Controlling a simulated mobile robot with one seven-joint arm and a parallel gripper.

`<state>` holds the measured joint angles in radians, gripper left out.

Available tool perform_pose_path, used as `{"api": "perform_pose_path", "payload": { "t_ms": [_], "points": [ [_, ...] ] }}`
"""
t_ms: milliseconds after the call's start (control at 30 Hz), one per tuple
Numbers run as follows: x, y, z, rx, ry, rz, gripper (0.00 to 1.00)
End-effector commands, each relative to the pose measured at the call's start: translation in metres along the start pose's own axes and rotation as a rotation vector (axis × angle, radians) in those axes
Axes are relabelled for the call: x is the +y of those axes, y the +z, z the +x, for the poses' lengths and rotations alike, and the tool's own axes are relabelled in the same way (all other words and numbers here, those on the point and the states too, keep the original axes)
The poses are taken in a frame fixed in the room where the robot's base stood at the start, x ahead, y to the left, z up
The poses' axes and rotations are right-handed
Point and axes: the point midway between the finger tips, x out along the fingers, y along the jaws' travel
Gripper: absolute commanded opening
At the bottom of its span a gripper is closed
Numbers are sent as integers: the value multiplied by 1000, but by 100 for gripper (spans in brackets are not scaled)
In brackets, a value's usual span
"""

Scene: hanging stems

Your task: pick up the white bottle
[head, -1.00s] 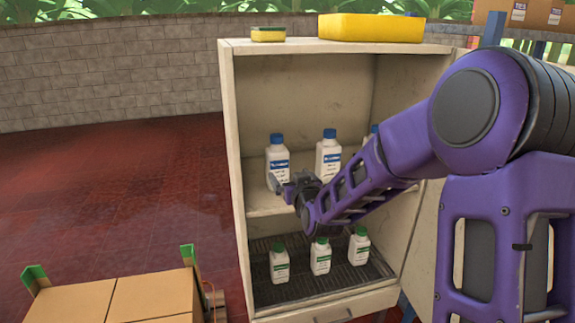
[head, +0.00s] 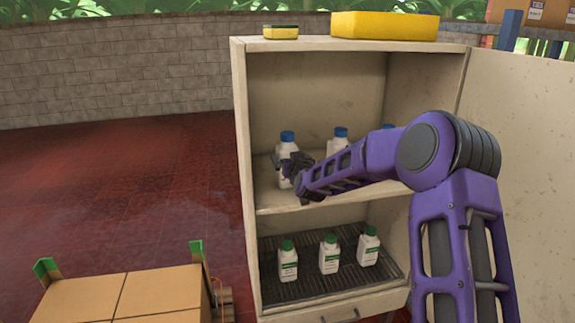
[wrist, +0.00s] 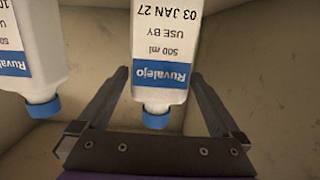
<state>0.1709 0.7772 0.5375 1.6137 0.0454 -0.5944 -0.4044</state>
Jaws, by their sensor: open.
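A white bottle with a blue cap (head: 287,147) stands upright on the cabinet's upper shelf, at its left end. My gripper (head: 291,166) is in front of it and hides part of its body. In the wrist view the picture is upside down, and this bottle (wrist: 163,40), with a blue "Ruvalejo" label, lies between the two spread fingers of my gripper (wrist: 160,76). I see a gap beside the bottle on each side. A second blue-capped white bottle (wrist: 28,50) stands outside the fingers; it is partly hidden by my arm in the head view (head: 339,146).
A third blue cap (head: 388,128) shows behind my arm. Green-capped white bottles (head: 329,256) stand on the lower rack. The cabinet's left side wall (head: 243,180) is close to my gripper.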

Motion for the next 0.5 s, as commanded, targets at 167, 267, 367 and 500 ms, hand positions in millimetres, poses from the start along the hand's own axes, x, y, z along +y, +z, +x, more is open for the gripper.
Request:
{"api": "perform_pose_path", "payload": {
  "t_ms": [167, 267, 367, 500],
  "points": [
    [0, 0, 21, -1, -1, 1, 100],
    [0, 0, 25, 0, -1, -1, 100],
    [0, 0, 26, -1, -1, -1, 100],
    [0, 0, 26, -1, -1, -1, 100]
  ]
}}
